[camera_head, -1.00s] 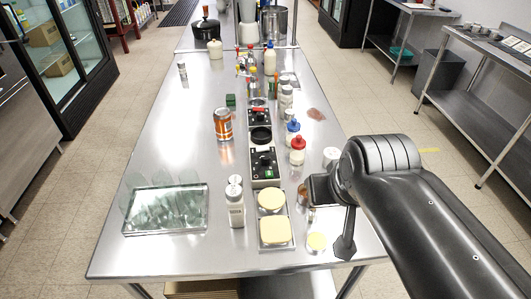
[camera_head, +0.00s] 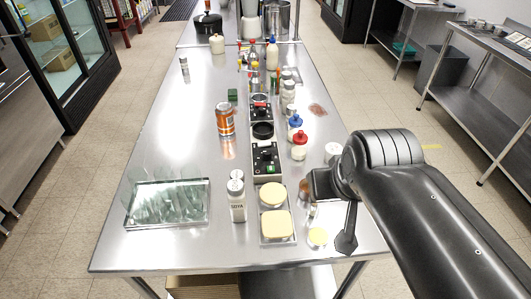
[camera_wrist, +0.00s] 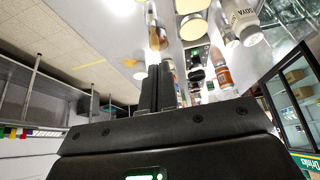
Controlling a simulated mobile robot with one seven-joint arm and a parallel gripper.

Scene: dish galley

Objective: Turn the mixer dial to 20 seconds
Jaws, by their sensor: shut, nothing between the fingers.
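A white-bodied device with a black control face (camera_head: 266,158) stands mid-table; a dark round knob and a small green patch show on the face. A round black cup-like top (camera_head: 263,131) sits just behind that face. A similar black panel with a red part (camera_head: 260,108) is farther back. I cannot tell for sure which carries the mixer dial, and no setting is readable. My gripper (camera_wrist: 160,75) is shut and empty in the wrist view, apart from the devices. In the head view it is over the table's right side, right of the near panel, its fingertips not clearly seen.
A red-capped bottle (camera_head: 299,149) and a blue-capped bottle (camera_head: 294,125) stand right of the panels. An orange can (camera_head: 225,120) stands to the left.

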